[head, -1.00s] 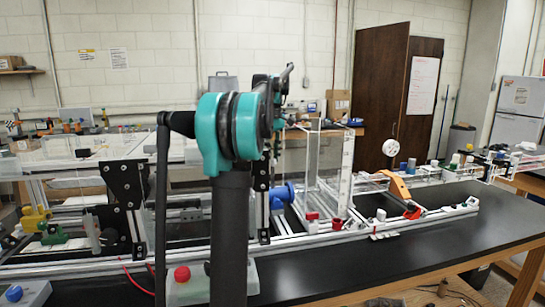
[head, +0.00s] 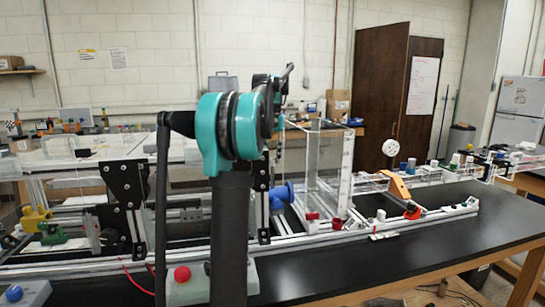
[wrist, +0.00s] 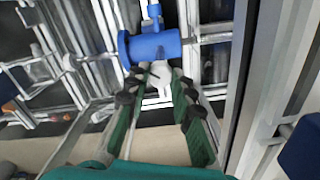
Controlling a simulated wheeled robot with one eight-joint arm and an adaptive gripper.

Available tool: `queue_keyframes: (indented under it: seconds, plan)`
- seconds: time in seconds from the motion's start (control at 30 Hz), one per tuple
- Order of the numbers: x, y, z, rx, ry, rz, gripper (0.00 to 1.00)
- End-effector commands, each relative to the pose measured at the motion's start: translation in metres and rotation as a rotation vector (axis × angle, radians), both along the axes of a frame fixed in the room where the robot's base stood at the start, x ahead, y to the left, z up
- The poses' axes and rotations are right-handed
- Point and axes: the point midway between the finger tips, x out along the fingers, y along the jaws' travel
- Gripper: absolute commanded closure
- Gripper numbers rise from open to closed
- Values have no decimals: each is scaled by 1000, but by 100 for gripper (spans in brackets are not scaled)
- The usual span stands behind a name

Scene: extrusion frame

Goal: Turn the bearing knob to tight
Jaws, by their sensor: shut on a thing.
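In the wrist view my gripper (wrist: 158,78) reaches up from the bottom, with green pads and black knuckles on its two fingers. The fingertips are closed in on a small pale piece (wrist: 158,84) with dark marks, just below a blue flanged cylinder (wrist: 152,48). This pale piece seems to be the bearing knob, but it is blurred and partly covered by the fingers. Any tight mark cannot be read. In the head view the blue flanged part (head: 281,196) sits on the frame, right of my arm. My gripper is hidden there behind my teal arm joint.
Aluminium rails (head: 330,236) run along the black bench. A clear acrylic tank (head: 325,170) stands right of the blue part, and a black bracket (head: 130,185) stands to the left. A box with a red button (head: 182,274) is in front. The front right bench top is clear.

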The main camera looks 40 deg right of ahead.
Motion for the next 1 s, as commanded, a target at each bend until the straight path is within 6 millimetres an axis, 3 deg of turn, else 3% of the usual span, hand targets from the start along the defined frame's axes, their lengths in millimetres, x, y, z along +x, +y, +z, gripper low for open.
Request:
queue_keyframes:
  seconds: [0.4,1.0]
  plan:
    - [0,0,0,0,0,-245,100]
    - [0,0,0,0,0,-304,100]
